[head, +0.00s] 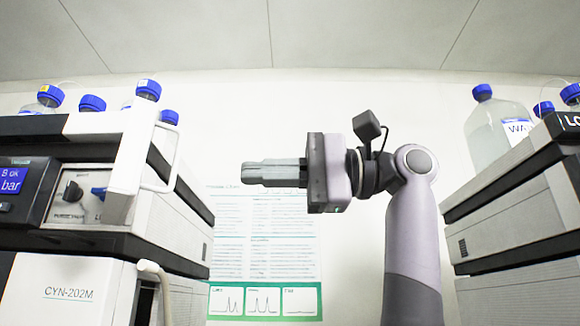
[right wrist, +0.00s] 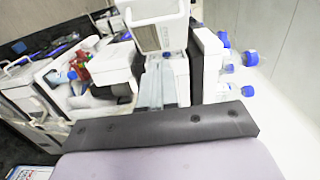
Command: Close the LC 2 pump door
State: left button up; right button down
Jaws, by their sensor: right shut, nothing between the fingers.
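On the left stack in the head view, a white pump door (head: 131,165) stands swung open, seen nearly edge-on, with a white loop handle (head: 171,158) on its right side. Knobs and a panel (head: 82,195) show behind it. I cannot read a stack number, so I cannot tell from lettering that this is LC 2. My right gripper (head: 244,174) is shut and empty, pointing left, to the right of the handle and apart from it. In the right wrist view my fingers (right wrist: 164,80) point towards a white panel (right wrist: 158,28), likely the door. My left gripper is not in view.
A right stack with an "LC" label (head: 568,121) stands at the right edge. Bottles with blue caps (head: 146,92) stand on the left stack, and a large bottle (head: 497,125) stands on the right one. A poster (head: 262,255) hangs on the wall between. A pale hose (head: 155,275) hangs below the door.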

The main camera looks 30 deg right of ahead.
jog(key=w+a+p, duration=0.1)
jog(key=a, duration=0.6)
jog(key=shift+a+f, duration=0.1)
jog(key=shift+s+a+m+t+h, duration=0.15)
jog(key=shift+a+m+t+h, duration=0.2)
jog(key=shift+t, duration=0.15)
jog(key=shift+s+a+b, duration=0.1)
jog(key=shift+a+b, duration=0.1)
jog(key=shift+b, duration=0.1)
